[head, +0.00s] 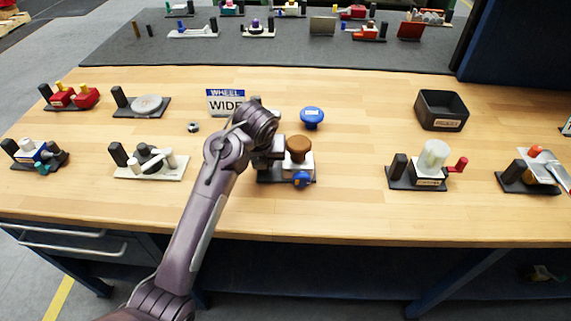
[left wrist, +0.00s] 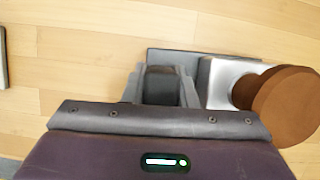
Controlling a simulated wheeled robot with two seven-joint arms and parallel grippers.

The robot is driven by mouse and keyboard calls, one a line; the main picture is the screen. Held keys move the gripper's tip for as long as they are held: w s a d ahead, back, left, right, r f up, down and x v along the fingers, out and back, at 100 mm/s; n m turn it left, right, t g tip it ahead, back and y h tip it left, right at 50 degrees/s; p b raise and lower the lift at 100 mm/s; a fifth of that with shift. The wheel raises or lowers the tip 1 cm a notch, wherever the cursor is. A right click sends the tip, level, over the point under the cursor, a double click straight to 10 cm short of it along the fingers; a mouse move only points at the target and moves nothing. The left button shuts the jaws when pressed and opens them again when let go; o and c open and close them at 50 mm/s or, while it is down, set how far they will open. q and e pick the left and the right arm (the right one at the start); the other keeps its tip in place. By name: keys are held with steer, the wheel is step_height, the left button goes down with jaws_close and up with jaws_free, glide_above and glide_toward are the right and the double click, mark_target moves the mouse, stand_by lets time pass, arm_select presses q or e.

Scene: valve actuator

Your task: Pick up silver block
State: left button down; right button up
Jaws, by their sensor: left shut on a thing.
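The silver block (left wrist: 213,82) is beside my left gripper (left wrist: 162,76) in the left wrist view, with a brown round knob (left wrist: 288,105) on its right. In the head view a pale block (head: 304,161) carries the brown knob (head: 299,145) on a dark base plate (head: 271,178), with a blue knob (head: 301,180) at its front. My left gripper (head: 268,153) is at the left end of this plate. Its fingers are shut on a dark post (left wrist: 161,84) that stands left of the silver block. My wrist hides part of the plate in the head view. My right gripper is not visible.
A blue knob (head: 312,117) stands behind the unit, and a WHEEL WIDE sign (head: 226,102) is behind my wrist. Similar units stand to the left and right, including one with a clear cylinder (head: 434,155). A black bin (head: 442,110) is at back right.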

arm_select(q)
steer(key=shift+r, duration=0.1)
step_height(320, 180, up, 9)
steer(key=shift+f, duration=4.15)
steer(key=shift+f, duration=0.6)
steer(key=shift+r, duration=0.35)
steer(key=c, duration=1.1)
jaws_free()
steer(key=v, duration=0.7)
steer(key=shift+r, duration=0.25)
